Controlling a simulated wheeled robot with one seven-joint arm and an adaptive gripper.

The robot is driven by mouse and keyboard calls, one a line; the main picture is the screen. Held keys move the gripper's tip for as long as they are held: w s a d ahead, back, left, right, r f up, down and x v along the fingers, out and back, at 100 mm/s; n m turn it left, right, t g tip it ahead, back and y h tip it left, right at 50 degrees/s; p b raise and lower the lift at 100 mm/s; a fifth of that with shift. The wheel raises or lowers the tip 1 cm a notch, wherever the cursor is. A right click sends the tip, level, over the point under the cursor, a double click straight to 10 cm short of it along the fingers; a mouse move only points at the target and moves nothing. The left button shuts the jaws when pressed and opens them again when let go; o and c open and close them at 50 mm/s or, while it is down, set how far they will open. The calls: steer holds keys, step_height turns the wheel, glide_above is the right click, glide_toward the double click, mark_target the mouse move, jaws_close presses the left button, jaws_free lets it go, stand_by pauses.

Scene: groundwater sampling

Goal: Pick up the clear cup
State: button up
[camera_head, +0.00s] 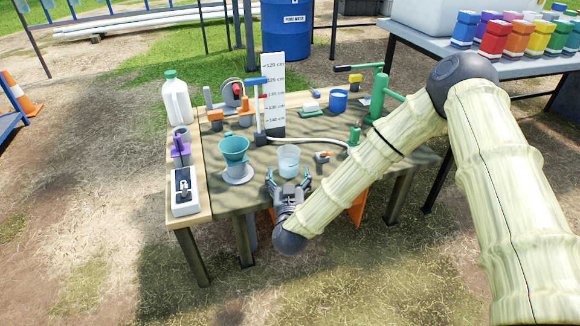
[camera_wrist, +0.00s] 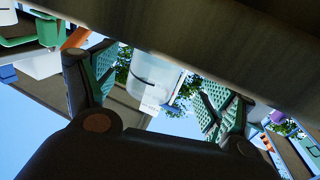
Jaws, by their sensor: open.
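The clear cup (camera_head: 289,161) stands upright near the front edge of the table in the head view. My gripper (camera_head: 288,184) is at the table's front edge, just in front of the cup, with its fingers spread open. In the wrist view the clear cup (camera_wrist: 153,77) shows between and beyond the two green-padded fingers of my gripper (camera_wrist: 155,98). The fingers do not visibly hold it. Whether either finger touches the cup I cannot tell.
A teal funnel (camera_head: 234,150) on a white base stands left of the cup. A blue cup (camera_head: 339,100) and a level board (camera_head: 273,95) stand farther back.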

mark_target(289, 169)
steer(key=w+b, duration=0.3)
steer(key=w, duration=0.1)
steer(key=shift+w+d, duration=0.1)
steer(key=shift+d, duration=0.05)
steer(key=shift+w+r, duration=0.15)
steer(key=shift+w, duration=0.3)
steer(key=c, duration=1.2)
